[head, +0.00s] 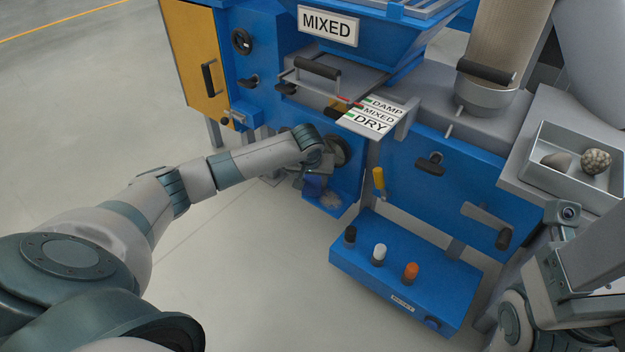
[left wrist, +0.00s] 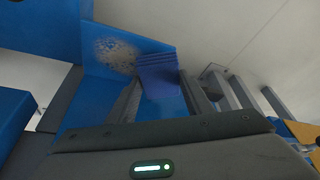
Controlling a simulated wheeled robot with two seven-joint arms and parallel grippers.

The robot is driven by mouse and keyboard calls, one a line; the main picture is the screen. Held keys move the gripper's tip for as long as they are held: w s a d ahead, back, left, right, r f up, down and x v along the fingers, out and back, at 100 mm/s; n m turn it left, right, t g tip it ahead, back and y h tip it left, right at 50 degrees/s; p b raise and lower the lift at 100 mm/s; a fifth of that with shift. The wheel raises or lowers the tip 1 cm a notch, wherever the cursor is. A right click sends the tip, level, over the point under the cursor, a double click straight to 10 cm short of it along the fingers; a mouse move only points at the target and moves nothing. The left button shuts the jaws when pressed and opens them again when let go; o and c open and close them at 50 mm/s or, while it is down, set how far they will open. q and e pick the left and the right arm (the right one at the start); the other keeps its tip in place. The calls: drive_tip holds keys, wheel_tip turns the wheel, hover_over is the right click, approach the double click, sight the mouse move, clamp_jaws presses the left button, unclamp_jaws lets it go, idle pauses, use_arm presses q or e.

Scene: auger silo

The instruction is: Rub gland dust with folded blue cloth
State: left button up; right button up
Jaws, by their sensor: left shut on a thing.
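The folded blue cloth (left wrist: 158,75) is between the fingers of my left gripper (head: 313,172), which is shut on it. In the head view the cloth (head: 315,183) shows just below the gripper, partly hidden by it. The gland dust (left wrist: 118,52) is a brown speckled patch on a blue panel, just left of the cloth in the left wrist view. In the head view the dust (head: 330,200) shows as a pale patch below and right of the gripper. I cannot tell whether the cloth touches the panel. My right gripper is not clearly seen.
A blue control box (head: 400,275) with several knobs stands at lower centre. The blue machine has a MIXED sign (head: 327,26), a yellow door (head: 205,65) and a black-handled lever (head: 487,225). A grey tray (head: 575,180) with two lumps is at right. The floor at left is clear.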

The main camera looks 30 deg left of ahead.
sight(320, 187)
use_arm(q)
drive_tip(key=shift+f, duration=0.8)
drive_tip(key=shift+d+r+p, duration=0.25)
drive_tip(key=shift+d+p, duration=0.4)
drive_tip(key=shift+p, duration=0.35)
drive_tip(key=shift+s+d+p, duration=0.15)
drive_tip(key=shift+d+p, duration=0.7)
drive_tip(key=shift+p, duration=0.05)
drive_tip(key=shift+d+p, duration=0.3)
drive_tip(key=shift+f, duration=0.1)
drive_tip(key=shift+d, duration=0.1)
